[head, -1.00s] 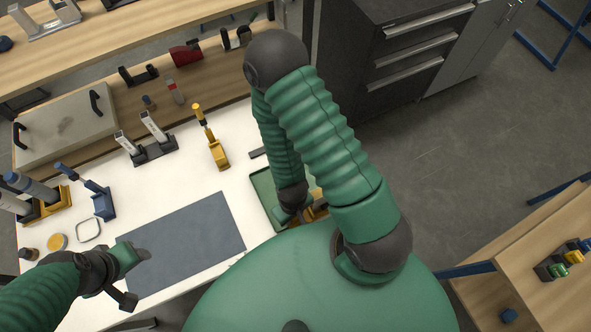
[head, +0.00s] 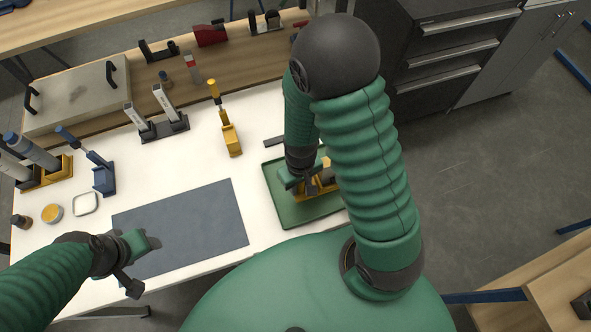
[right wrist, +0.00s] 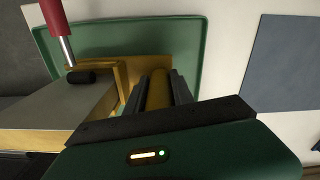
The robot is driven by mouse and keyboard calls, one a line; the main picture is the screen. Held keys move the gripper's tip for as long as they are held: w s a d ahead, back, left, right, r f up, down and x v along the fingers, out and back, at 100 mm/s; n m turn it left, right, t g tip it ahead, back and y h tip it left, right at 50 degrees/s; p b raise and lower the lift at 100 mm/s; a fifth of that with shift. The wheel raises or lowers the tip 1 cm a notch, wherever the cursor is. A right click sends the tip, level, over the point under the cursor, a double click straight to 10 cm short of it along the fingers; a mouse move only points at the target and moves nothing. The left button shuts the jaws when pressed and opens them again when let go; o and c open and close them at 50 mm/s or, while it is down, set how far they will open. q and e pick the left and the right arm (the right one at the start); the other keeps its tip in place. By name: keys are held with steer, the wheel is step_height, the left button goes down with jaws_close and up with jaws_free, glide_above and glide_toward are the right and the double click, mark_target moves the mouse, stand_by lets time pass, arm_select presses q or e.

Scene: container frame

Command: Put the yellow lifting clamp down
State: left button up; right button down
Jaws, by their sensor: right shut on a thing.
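The yellow lifting clamp (head: 325,184) is at the green tray (head: 296,212), partly hidden by my right arm. My right gripper (head: 303,182) is shut on it. In the right wrist view a yellow bar of the clamp (right wrist: 158,90) sits between the two dark fingers, with the green tray (right wrist: 125,38) behind. I cannot tell whether the clamp touches the tray floor. My left gripper (head: 142,264) is open and empty above the grey mat (head: 190,226).
A yellow tool (head: 230,137) stands on the white table left of the tray. Blue and silver tools stand farther left. A dark bar (head: 285,140) lies behind the tray. The grey mat is clear.

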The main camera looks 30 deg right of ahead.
steer(key=w, duration=0.2)
steer(key=w+d, duration=0.1)
steer(key=w, duration=0.1)
steer(key=w+d+b, duration=0.1)
steer(key=w, duration=0.1)
steer(key=shift+w+d+f, duration=0.1)
steer(key=shift+d+f, duration=0.1)
steer(key=shift+f, duration=0.2)
steer(key=shift+w+f, duration=0.1)
steer(key=shift+w, duration=0.1)
step_height(320, 180, down, 4)
steer(key=b, duration=0.3)
steer(key=shift+s+d+r+b, duration=0.1)
steer(key=shift+r+b, duration=0.15)
steer(key=shift+b, duration=0.05)
steer(key=shift+r, duration=0.2)
steer(key=c, duration=1.1)
jaws_free()
steer(key=shift+f, duration=0.1)
